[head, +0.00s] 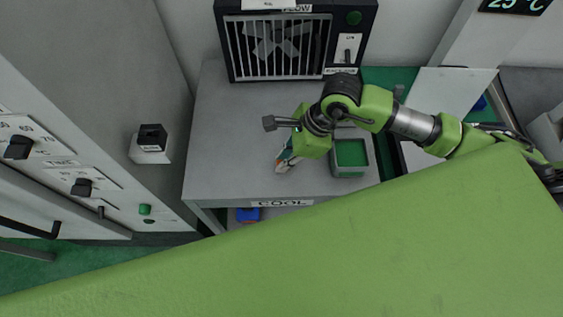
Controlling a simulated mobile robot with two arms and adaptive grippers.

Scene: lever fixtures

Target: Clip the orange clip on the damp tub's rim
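A small grey tub (350,172) with a green inside stands near the front right of the grey table labelled COOL (230,112). My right gripper (284,164) is just left of the tub, pointing down toward the table's front. A small patch of orange shows at its fingers, too small to tell if it is the orange clip. Whether the fingers are open or shut cannot be told. No clip is visible on the visible part of the tub's rim. My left gripper is not in view.
A dark fan box (278,48) with a barred front stands at the table's back. A cabinet with black knobs (82,187) is at the left. The table's left half is clear. A large green part of mine covers the bottom of the view.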

